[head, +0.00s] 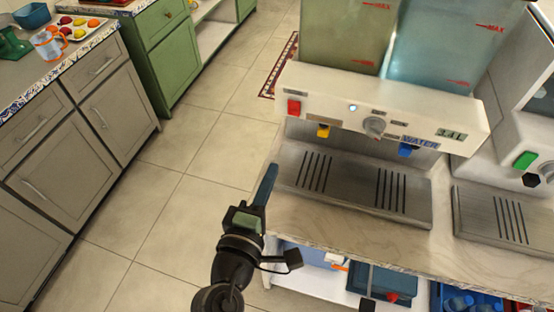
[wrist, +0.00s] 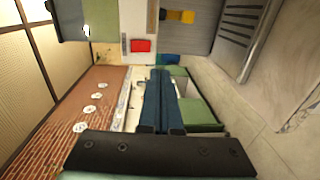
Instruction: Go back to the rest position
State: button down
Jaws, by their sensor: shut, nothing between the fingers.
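My gripper (head: 264,186) is shut and empty, held in the air at the left end of the counter beside the drink dispenser. In the wrist view its blue fingers (wrist: 158,98) lie together with nothing between them. The dispenser (head: 345,115) has a white front with a red switch, a knob, a yellow tap, a blue tap and a small display. Two tanks, one greenish and one blue, stand on top. The red switch (wrist: 141,46) and yellow tap (wrist: 181,16) also show in the wrist view. My gripper appears apart from the dispenser.
A second machine (head: 520,130) stands at the right. A shelf below the counter holds a dark blue box (head: 380,281) and a blue crate. Grey cabinets (head: 70,150) at the left carry an orange-handled mug (head: 48,44) and a tray of colourful items. The tiled floor (head: 185,185) between is free.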

jog(key=shift+s+a, duration=0.15)
jog(key=shift+s, duration=0.4)
